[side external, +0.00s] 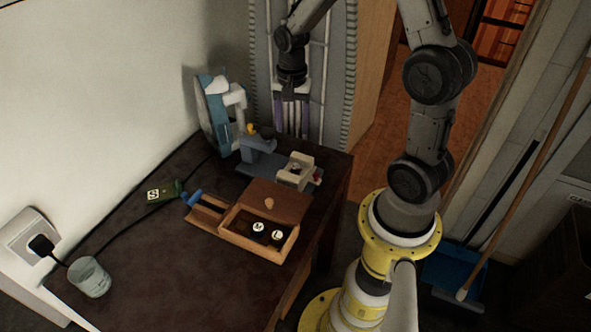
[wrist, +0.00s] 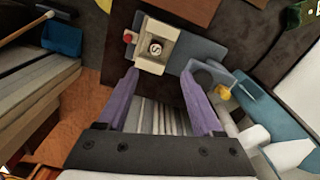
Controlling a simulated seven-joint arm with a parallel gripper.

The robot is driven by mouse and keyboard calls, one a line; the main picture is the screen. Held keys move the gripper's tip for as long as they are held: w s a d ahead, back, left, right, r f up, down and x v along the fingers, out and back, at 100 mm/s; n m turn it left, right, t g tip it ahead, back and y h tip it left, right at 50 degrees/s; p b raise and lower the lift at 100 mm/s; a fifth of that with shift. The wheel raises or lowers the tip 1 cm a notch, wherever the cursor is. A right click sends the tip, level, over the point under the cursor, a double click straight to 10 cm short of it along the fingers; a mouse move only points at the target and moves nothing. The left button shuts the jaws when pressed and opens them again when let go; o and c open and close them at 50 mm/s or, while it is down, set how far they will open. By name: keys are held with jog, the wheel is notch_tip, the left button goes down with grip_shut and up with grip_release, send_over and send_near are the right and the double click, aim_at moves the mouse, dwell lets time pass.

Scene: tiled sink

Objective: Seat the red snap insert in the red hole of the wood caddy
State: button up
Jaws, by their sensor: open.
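A wood caddy (side external: 250,238) sits near the table's front edge in the side view, with two white lettered discs in its open compartment. A small red piece (side external: 317,176) shows at the side of a beige block on a blue-grey base; it also shows in the wrist view (wrist: 128,38). I cannot tell whether it is the red snap insert. A red hole in the caddy cannot be made out. My gripper (side external: 291,130) has purple fingers, open and empty, near the table's back edge. In the wrist view the fingertips (wrist: 160,74) are apart, with the beige block beyond them.
The beige block (side external: 296,166) bears a white lettered disc. A blue-and-white machine (side external: 213,112) stands at the back, left of my gripper. A green lettered block (side external: 161,193), a cable and a glass (side external: 89,278) lie to the left. Dark tabletop is free at the front left.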

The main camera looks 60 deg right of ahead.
send_over(296, 166)
jog(key=f, duration=0.8)
jog(key=shift+w+a+f, duration=0.2)
jog(key=shift+f, duration=0.2)
jog(key=shift+s+d+f, duration=0.1)
jog(key=shift+f, duration=1.2)
jog(key=shift+s+d+f, duration=0.1)
jog(key=shift+f, duration=1.2)
grip_shut()
